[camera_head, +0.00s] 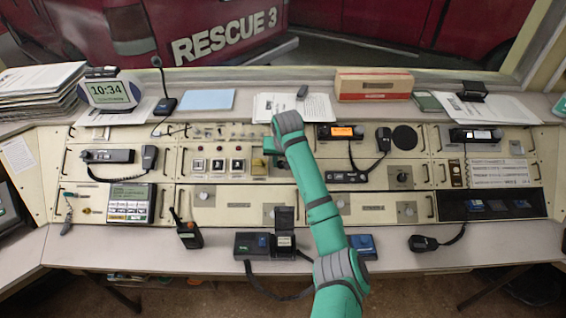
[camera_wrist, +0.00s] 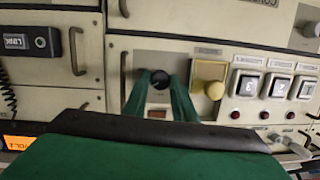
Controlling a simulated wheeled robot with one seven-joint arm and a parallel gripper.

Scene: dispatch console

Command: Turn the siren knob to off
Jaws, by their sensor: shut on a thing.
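The siren knob (camera_wrist: 160,79) is a round, dark knob on a cream panel, in the middle of the wrist view. Its label and any pointer mark cannot be read. My gripper (camera_wrist: 161,84) has its two green fingers on either side of the knob, shut on it. In the head view my gripper (camera_head: 271,148) reaches down to the console's upper panel, and my arm hides the knob there.
A metal handle (camera_wrist: 123,80) stands on the other side. A handset (camera_head: 383,139) hangs right of my arm.

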